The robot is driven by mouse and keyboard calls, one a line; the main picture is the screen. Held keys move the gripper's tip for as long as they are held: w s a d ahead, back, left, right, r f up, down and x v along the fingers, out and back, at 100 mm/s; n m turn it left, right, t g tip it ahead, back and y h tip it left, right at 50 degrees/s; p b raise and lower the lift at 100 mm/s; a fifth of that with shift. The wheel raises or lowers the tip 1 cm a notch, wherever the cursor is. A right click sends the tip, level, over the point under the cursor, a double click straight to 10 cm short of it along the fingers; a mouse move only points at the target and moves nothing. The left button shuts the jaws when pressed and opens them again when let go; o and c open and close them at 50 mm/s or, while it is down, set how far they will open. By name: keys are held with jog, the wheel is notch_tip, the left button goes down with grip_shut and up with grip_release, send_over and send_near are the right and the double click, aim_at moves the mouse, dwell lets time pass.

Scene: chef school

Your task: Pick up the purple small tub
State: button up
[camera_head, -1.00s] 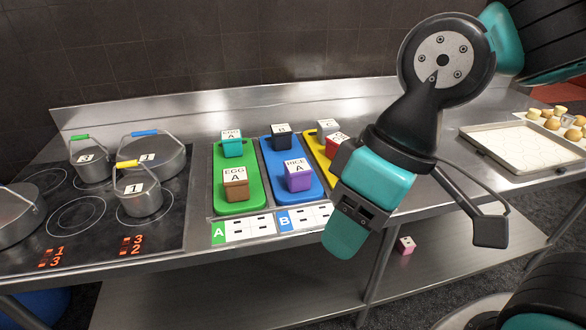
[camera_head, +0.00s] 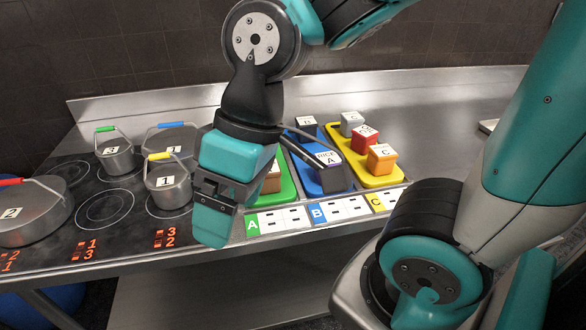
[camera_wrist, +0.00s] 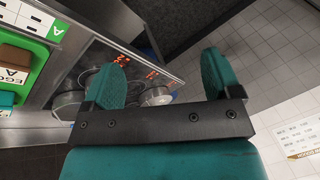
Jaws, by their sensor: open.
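The purple small tub stands on the blue tray (camera_head: 306,153) in the head view. My gripper (camera_head: 212,228) is open and empty in the head view, to the left of the tub and in front of the green tray. The wrist view shows both teal fingers (camera_wrist: 162,75) spread apart with nothing between them. The tub is not in the wrist view.
The green tray (camera_head: 287,190) holds a brown tub (camera_head: 273,182). The yellow tray (camera_head: 386,180) holds red, orange and grey tubs. A black tub (camera_head: 306,126) stands behind on the blue tray. Lidded pots (camera_head: 168,186) stand on the stove at left. Bare counter (camera_head: 430,115) lies to the right.

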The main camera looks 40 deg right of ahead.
jog(key=shift+o, duration=0.6)
jog(key=w+d+f+m+t+h, duration=0.1)
jog(key=w+d+m, duration=0.2)
jog(key=w+d, duration=0.3)
jog(key=shift+w+d+m+t, duration=0.3)
jog(key=shift+w+d+t, duration=0.1)
jog(key=shift+w, duration=0.25)
jog(key=m+t+h, duration=0.2)
jog(key=m+h, duration=0.3)
jog(key=m, duration=0.3)
send_near(329, 158)
jog(key=p+x, duration=0.1)
jog(key=x, duration=0.2)
jog(key=p+x, duration=0.1)
jog(key=x, duration=0.2)
jog(key=shift+w, duration=0.4)
jog(key=shift+s+p+x, duration=0.15)
jog(key=shift+p+x, duration=0.3)
jog(key=shift+x, duration=1.05)
jog(key=shift+s+p+x, duration=0.2)
jog(key=shift+p+x, duration=0.25)
jog(key=shift+x, duration=1.05)
jog(key=shift+f, duration=0.15)
jog(key=c, duration=1.1)
